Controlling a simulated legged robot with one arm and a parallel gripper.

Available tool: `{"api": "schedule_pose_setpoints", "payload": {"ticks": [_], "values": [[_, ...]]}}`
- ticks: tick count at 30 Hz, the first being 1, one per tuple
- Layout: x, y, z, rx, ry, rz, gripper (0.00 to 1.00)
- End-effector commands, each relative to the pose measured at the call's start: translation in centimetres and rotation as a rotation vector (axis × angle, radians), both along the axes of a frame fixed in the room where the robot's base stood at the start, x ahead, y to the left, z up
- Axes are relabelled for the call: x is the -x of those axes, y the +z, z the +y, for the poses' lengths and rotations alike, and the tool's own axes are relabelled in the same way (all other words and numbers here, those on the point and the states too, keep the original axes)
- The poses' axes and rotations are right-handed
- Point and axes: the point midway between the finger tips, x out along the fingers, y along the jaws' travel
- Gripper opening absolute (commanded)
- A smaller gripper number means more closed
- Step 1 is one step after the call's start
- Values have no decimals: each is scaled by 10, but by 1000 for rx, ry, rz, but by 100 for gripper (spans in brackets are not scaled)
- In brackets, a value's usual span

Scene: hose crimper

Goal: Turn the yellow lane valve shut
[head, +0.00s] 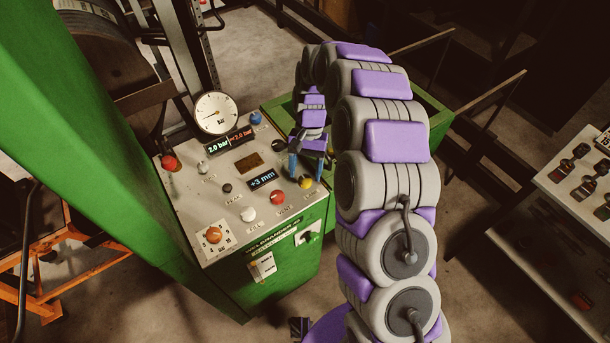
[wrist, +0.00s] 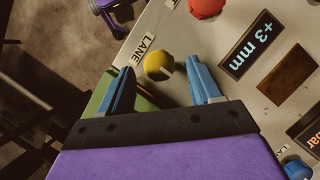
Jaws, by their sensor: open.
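The yellow lane valve (head: 306,181) is a small round knob at the right edge of the control panel (head: 190,198). In the wrist view the yellow knob (wrist: 158,67) sits beside a "LANE" label. My gripper (head: 307,168) is over the panel's right edge, at the knob. In the wrist view its two blue fingers (wrist: 163,80) are apart, with the knob between and slightly ahead of their tips. The fingers appear not to touch it. The knob's underside is hidden.
The panel also carries a red knob (head: 277,197), a white knob (head: 248,214), an orange knob (head: 213,235), a blue knob (head: 255,118), a "+3 mm" display (head: 263,179) and a round gauge (head: 216,112). A green post (head: 85,120) stands left. A bench with fittings (head: 570,200) is right.

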Motion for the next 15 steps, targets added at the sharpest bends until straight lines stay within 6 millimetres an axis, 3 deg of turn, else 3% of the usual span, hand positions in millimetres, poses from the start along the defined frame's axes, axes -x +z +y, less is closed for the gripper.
{"api": "schedule_pose_setpoints", "payload": {"ticks": [6, 15], "values": [[6, -16, 1, -1, 0, -2, 64], [6, -17, 1, -1, 0, -2, 64]]}}
